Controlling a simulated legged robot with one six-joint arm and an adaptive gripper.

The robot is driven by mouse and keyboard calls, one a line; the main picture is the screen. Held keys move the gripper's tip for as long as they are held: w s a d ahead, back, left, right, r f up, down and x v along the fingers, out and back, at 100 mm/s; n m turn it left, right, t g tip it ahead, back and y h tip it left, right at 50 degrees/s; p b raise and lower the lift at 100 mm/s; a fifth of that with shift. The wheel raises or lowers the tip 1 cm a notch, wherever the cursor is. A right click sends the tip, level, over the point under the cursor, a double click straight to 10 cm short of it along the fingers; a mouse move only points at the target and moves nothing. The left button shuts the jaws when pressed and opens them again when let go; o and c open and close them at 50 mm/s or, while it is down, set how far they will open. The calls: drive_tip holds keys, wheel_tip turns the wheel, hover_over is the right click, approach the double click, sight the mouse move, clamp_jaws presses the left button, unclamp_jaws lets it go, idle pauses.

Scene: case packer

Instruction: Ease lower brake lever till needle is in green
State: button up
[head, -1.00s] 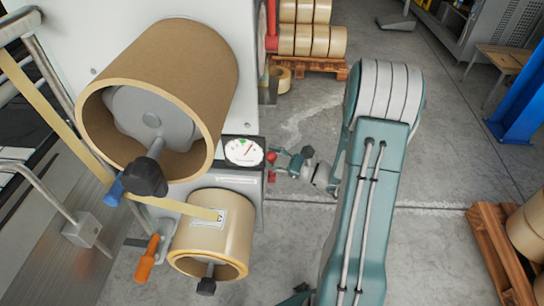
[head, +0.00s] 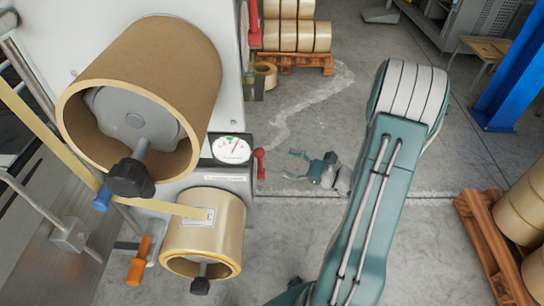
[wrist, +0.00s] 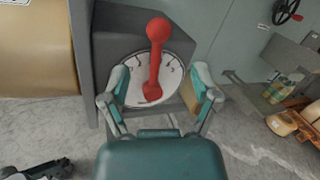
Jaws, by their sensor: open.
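The red lever (head: 260,164) stands on the right side of the grey box beside the lower tape roll. In the wrist view the red lever (wrist: 156,62) rises upright with a ball knob in front of a round white scale plate (wrist: 134,73). My gripper (head: 292,166) is open and empty, to the right of the lever with a gap between them. In the wrist view its fingers (wrist: 159,92) are spread either side of the lever's lower part. The gauge (head: 232,150) on the box front has a small green mark at its top; its thin needle appears close to that mark, exact position too small to tell.
The large brown roll (head: 150,90) and the lower tape roll (head: 215,235) are left of the lever. An orange handle (head: 139,262) hangs lower left. A pallet with tape rolls (head: 520,220) stands at the right. Floor around my gripper is clear.

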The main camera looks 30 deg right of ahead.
drive_tip(key=shift+v, duration=1.75)
idle(0.6)
